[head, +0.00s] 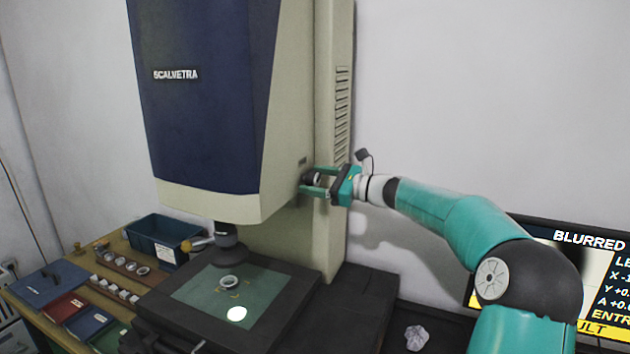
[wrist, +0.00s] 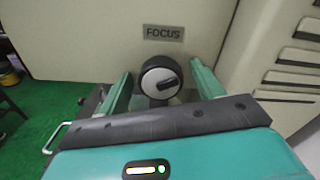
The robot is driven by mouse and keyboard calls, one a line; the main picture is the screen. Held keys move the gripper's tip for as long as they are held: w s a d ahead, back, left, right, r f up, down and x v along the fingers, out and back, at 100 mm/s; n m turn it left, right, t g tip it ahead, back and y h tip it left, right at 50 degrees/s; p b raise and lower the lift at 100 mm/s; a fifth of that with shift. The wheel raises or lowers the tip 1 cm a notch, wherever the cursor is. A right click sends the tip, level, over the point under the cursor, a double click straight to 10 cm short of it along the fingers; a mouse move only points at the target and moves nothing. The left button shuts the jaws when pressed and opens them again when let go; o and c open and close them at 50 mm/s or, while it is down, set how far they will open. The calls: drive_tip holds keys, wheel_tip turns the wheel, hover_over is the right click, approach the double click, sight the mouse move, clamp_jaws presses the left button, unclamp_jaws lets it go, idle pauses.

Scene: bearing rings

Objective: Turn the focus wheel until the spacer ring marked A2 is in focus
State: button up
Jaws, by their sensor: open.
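The black focus wheel (wrist: 161,78) with a pale face sits below a FOCUS label (wrist: 163,33) on the side of the measuring machine; it also shows in the head view (head: 312,180). My gripper (wrist: 160,85) is open, with one green finger on each side of the wheel. I cannot tell whether the fingers touch it. In the head view my gripper (head: 310,181) reaches the machine's side from the right. A metal ring (head: 229,282) lies on the glass stage (head: 200,292) under the lens; its marking is too small to read. The monitor (head: 612,285), partly hidden by my arm, reads BLURRED.
The tall SCALVETRA machine (head: 205,100) fills the middle. A side bench to the left holds a blue bin (head: 158,233), racks with several rings (head: 122,264) and coloured booklets (head: 62,308). Crumpled paper (head: 417,337) lies right of the stage. Vent slots (wrist: 290,78) are right of the wheel.

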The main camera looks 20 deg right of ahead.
drive_tip(key=shift+w+a, duration=0.2)
drive_tip(key=c, duration=1)
drive_tip(key=shift+w+m, duration=0.1)
drive_tip(key=shift+m, duration=3)
